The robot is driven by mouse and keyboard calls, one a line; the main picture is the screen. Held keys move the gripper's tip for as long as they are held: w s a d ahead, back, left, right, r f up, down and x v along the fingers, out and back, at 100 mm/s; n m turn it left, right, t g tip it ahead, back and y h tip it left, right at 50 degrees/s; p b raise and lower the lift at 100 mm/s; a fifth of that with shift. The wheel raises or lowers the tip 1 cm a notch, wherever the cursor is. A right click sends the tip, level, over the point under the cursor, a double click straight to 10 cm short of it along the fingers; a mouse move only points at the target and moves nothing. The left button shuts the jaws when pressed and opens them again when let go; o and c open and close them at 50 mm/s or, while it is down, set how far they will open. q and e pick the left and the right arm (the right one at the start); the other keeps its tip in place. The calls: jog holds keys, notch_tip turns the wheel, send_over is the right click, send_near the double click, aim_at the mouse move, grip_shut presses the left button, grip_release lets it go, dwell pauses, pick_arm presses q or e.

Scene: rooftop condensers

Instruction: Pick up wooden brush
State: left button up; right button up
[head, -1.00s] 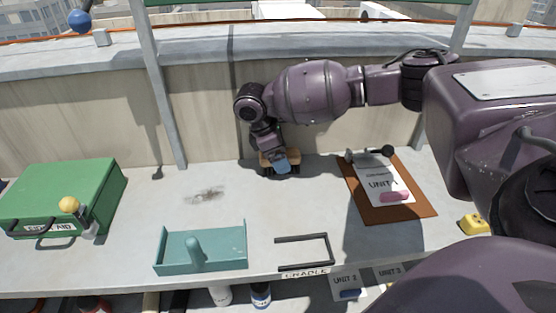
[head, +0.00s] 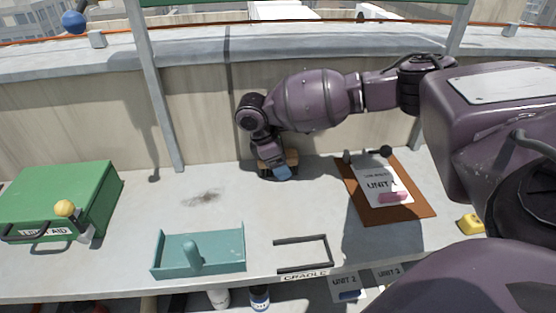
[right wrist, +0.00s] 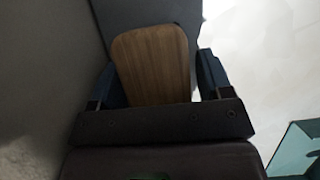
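The wooden brush (head: 292,160) is on the grey bench near the back wall, mostly hidden behind my right gripper (head: 282,172) in the head view. In the right wrist view its flat, light-brown wooden body (right wrist: 153,65) lies between the two dark blue fingers of my right gripper (right wrist: 160,80). A narrow gap shows between the wood and the right-hand finger. The left-hand finger is very close to the wood, and I cannot tell whether it touches. The brush's underside is hidden. My left gripper is in neither view.
A green first-aid case (head: 60,195) stands at left. A teal tray (head: 235,262) and a black cradle frame (head: 303,240) are at the front edge. A brown clipboard (head: 415,208) lies at right, near a yellow object (head: 470,223). The wall (head: 200,115) is close behind the brush.

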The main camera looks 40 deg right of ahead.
jog(key=shift+f, duration=0.1)
jog(key=c, duration=0.8)
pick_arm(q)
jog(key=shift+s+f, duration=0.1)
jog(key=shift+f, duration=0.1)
pick_arm(e)
jog(key=shift+r, duration=0.25)
notch_tip(320, 180, up, 8)
jog(key=shift+s+a+f+p, duration=0.1)
jog(key=shift+s+p, duration=0.05)
jog(key=shift+p, duration=1.1)
pick_arm(q)
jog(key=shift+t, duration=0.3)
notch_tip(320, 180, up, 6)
jog(key=p, duration=0.4)
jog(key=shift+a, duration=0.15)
pick_arm(e)
jog(key=s+a, duration=0.5)
jog(key=s, duration=0.3)
jog(key=s+a, duration=0.5)
jog(key=s, duration=0.3)
jog(key=shift+s+f, duration=0.35)
jog(key=shift+f, duration=0.1)
jog(key=shift+a, duration=0.1)
